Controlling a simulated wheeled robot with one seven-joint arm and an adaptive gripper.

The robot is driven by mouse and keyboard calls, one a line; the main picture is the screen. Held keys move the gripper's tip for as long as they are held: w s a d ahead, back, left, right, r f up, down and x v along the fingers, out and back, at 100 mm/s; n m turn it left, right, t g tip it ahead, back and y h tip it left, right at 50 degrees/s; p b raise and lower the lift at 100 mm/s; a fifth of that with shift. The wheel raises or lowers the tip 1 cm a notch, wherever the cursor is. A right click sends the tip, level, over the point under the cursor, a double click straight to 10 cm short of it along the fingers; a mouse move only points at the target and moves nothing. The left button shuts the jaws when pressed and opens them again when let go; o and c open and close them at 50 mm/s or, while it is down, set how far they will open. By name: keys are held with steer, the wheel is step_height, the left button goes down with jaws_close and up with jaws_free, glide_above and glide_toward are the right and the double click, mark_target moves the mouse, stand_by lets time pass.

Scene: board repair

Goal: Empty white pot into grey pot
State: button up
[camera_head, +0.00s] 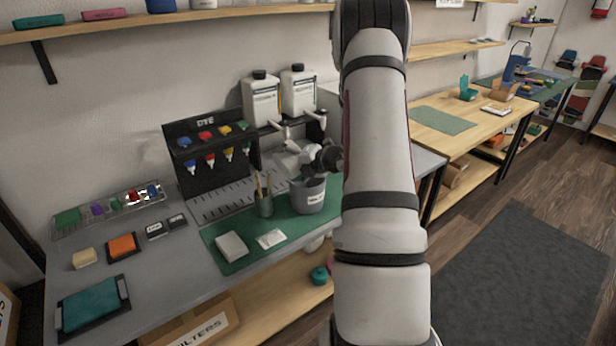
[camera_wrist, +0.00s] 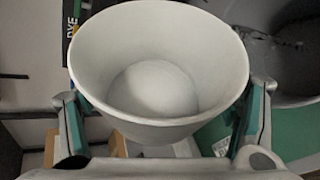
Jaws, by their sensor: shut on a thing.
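My gripper (camera_wrist: 164,96) is shut on the white pot (camera_wrist: 158,70), with one finger on each side of its wall. In the wrist view the pot's open mouth faces the camera; the inside is plain white with a pale round bottom, and I cannot tell whether anything lies in it. In the head view my gripper (camera_head: 326,158) holds the white pot (camera_head: 291,160) above the grey pot, where it looks tilted. The grey pot (camera_head: 308,199) stands on the green mat and bears a label. It also shows at the right of the wrist view (camera_wrist: 292,62), partly cut off.
A brush holder (camera_head: 264,206) stands close left of the grey pot on the green mat (camera_head: 228,249). A black dye rack (camera_head: 178,141) and two white bottles (camera_head: 299,92) stand behind. My arm hides the bench's right part.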

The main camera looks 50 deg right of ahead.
steer(key=shift+r+m+p, duration=0.3)
steer(key=shift+p, duration=0.2)
steer(key=shift+d+f+m+t+y+p, duration=0.4)
steer(key=shift+d+m+t+y, duration=0.1)
steer(key=shift+d+y, duration=0.2)
stand_by(0.7)
steer(key=shift+s+d+r+m, duration=0.1)
steer(key=shift+r+m, duration=0.05)
steer(key=shift+m, duration=0.15)
steer(key=shift+d+r+m+y, duration=0.2)
steer(key=shift+r+m+y, duration=0.05)
steer(key=shift+m+y, duration=0.05)
steer(key=shift+f, duration=0.1)
steer(key=shift+f+t, duration=0.1)
steer(key=shift+t, duration=0.2)
